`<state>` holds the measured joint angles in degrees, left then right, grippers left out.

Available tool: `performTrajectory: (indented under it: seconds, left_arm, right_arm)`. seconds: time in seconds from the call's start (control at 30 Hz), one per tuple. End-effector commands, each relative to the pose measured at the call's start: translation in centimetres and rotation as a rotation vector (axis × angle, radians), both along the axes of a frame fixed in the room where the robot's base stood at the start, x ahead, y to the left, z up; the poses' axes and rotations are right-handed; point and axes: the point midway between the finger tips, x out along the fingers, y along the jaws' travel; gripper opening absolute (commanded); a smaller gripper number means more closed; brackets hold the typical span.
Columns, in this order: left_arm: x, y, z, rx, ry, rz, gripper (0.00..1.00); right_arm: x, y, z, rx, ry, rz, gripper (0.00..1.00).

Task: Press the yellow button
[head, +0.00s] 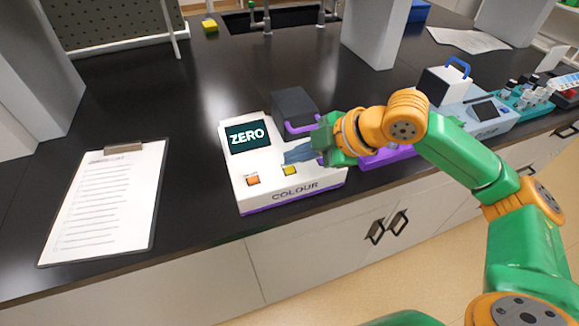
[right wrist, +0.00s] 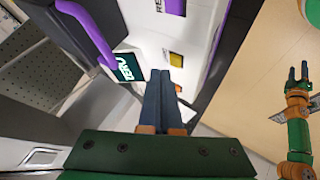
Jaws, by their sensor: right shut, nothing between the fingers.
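The white colour meter (head: 306,189) with a purple base stands on the dark bench, its screen (head: 247,136) reading ZERO. Its yellow button (head: 290,170) is on the front panel, right of an orange button (head: 252,181). My right gripper (head: 287,157) is shut and empty, its blue-grey fingertips just behind the yellow button in the head view. In the right wrist view the yellow button (right wrist: 176,59) lies just beyond the fingertips (right wrist: 164,72); I cannot tell whether they touch. My left gripper (right wrist: 298,72) shows in the right wrist view, its fingers apart, away from the meter.
A dark lid block (head: 294,105) with a purple handle rises at the meter's back right. A clipboard (head: 108,200) lies to the left. A pale blue device (head: 478,112) stands to the right, and grey posts (head: 372,30) stand behind. The bench behind the meter is mostly clear.

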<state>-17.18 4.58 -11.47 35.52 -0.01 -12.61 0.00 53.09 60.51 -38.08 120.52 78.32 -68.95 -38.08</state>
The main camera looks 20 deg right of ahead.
Motion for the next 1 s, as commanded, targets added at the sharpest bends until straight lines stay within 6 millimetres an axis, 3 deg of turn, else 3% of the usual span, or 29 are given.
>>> performTrajectory:
  seconds: [1.0]
  left_arm:
    - [0.0,0.0,-0.1,0.0,0.0,0.0,0.5]
  right_arm:
    - [0.0,0.0,-1.4,0.0,0.001,0.001,0.0]
